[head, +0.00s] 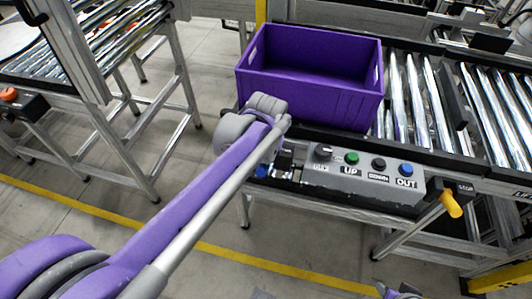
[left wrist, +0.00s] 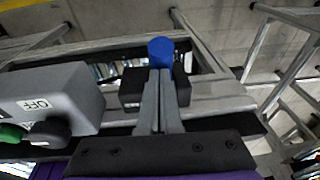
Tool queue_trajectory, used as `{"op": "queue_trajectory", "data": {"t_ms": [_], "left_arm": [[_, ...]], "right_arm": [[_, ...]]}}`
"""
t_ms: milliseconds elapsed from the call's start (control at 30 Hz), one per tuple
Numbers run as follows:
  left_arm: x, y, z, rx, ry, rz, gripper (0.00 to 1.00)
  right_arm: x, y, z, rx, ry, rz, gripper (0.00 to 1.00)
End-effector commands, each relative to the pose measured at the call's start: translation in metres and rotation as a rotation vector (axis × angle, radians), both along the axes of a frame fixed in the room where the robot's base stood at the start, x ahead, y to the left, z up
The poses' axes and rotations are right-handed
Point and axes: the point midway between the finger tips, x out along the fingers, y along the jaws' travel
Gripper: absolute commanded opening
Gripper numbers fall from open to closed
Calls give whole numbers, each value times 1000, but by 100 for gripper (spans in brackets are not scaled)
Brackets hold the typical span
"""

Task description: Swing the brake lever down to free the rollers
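A lever with a blue knob (head: 262,171) sits at the left front corner of the conveyor, beside a small black housing (head: 285,158). The blue knob (left wrist: 160,50) also shows in the left wrist view, in front of the black housing (left wrist: 130,88). My left gripper (left wrist: 160,72) has its grey fingers together, tips right at the knob; whether they touch it I cannot tell. In the head view my own arm hides these fingers. A second lever with a yellow handle (head: 451,205) hangs by a black box marked STOP. Only a bit of my right arm shows at the bottom edge.
A grey control box (head: 360,178) with several coloured buttons lies between the two levers, right of my left gripper. A purple crate (head: 335,105) stands on the conveyor behind it. Bare rollers (head: 430,95) lie to the right. Another roller stand (head: 120,100) is at the left.

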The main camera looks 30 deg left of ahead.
Motion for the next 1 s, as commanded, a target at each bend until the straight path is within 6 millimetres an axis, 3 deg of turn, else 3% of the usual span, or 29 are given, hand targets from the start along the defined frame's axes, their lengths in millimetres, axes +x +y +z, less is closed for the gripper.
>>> {"op": "queue_trajectory", "data": {"t_ms": [367,767,1000], "left_arm": [[-21,-6,-23,67,-286,-3,0],[-34,-9,-55,152,-634,-4,0],[-34,-8,-67,154,-642,0,0]], "right_arm": [[0,0,-3,0,1,0,40],[-2,0,-24,0,8,0,40],[-2,0,-32,0,10,0,40]]}}
